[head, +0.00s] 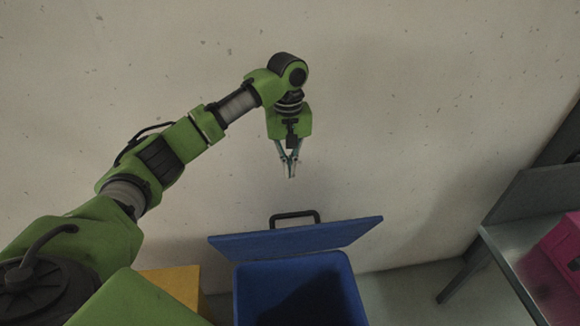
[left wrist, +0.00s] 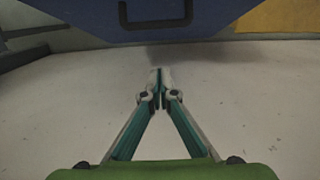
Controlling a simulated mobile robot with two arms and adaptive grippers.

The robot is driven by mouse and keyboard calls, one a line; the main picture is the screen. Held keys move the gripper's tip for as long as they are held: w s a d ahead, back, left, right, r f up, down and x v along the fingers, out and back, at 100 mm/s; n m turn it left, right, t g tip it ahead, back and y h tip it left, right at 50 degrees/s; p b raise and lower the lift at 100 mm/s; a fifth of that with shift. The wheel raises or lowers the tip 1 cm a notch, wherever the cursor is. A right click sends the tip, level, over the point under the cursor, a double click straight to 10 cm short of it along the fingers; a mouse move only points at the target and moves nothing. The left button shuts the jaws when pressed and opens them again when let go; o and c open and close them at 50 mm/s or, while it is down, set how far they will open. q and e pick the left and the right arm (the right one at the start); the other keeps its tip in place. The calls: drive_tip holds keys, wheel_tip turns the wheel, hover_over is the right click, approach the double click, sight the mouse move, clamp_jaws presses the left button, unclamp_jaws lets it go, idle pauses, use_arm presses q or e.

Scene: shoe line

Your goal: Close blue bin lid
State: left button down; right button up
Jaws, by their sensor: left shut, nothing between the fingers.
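The blue bin (head: 302,290) stands at the bottom middle of the head view, open at the top, its inside partly in shadow. Its blue lid (head: 300,238) is raised at the bin's far side, with a dark handle (head: 295,218) on its upper edge. My left gripper (head: 291,174) is shut and empty, pointing down above the handle and apart from it. In the left wrist view the shut fingertips (left wrist: 160,74) are below the blue lid (left wrist: 190,20) and its dark handle (left wrist: 155,22) in the picture, not touching them. My right gripper is not in view.
A pale wall (head: 420,110) rises behind the bin. A yellow bin (head: 178,284) stands to its left. A grey metal table (head: 500,250) with a pink object (head: 562,250) on it is at the right. Bare floor (head: 405,290) lies between the blue bin and the table.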

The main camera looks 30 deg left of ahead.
use_arm(q)
drive_tip(key=s+d+f+p, duration=0.2)
drive_tip(key=s+f+p, duration=0.1)
drive_tip(key=f, duration=0.5)
drive_tip(key=shift+d+f+p, duration=0.15)
drive_tip(key=shift+f+p, duration=0.15)
drive_tip(key=shift+p, duration=0.15)
